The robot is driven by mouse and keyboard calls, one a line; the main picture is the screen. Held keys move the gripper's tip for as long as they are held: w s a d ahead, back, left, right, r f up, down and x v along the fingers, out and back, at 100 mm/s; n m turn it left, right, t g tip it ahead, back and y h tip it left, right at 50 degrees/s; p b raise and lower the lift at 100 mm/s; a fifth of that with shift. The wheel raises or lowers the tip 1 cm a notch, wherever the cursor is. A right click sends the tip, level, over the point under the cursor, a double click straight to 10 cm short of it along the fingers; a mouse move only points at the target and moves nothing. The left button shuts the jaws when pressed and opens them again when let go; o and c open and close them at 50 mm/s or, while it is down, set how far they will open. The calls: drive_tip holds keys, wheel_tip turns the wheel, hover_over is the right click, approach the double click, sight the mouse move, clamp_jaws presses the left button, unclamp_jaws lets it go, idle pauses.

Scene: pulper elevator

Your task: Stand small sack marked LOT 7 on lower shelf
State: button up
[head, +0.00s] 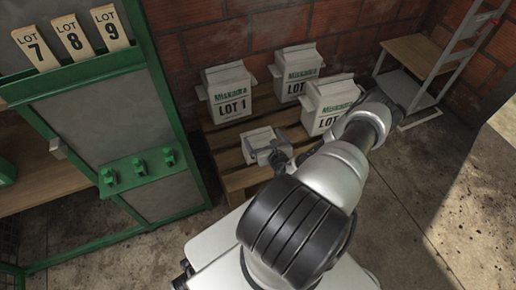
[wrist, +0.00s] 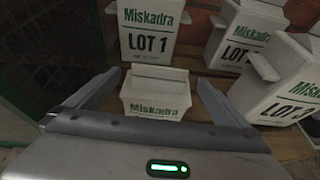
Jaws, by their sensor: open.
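A small white sack (head: 257,143) stands on a wooden pallet. In the wrist view the small sack (wrist: 156,92) faces me with "Miskadra" in green; no lot number can be read on it. My gripper (wrist: 160,80) is open, with one finger on each side of the small sack and a gap on both sides. In the head view my gripper (head: 281,154) is partly hidden by my arm. A stand at the back right has a wooden upper board (head: 415,50) and a lower grey plate (head: 400,90). I cannot tell which surface is the lower shelf.
Large sacks stand close behind: LOT 1 (head: 229,93), one at back right (head: 297,72) and one at right (head: 329,104). The pallet (head: 234,178) backs onto a brick wall. A green-framed cabinet (head: 180,110) with LOT 7, 8 and 9 tags (head: 72,38) is at left. Right floor (head: 440,190) is clear.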

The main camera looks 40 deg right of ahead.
sight(259, 130)
drive_tip(key=b+x, duration=0.2)
drive_tip(key=x, duration=0.5)
drive_tip(key=shift+w+d+r+b, duration=0.1)
drive_tip(key=shift+w+b, duration=0.05)
drive_tip(key=shift+b, duration=0.15)
drive_tip(key=c, duration=1.9)
drive_tip(key=shift+r, duration=0.1)
drive_tip(key=shift+c, duration=0.4)
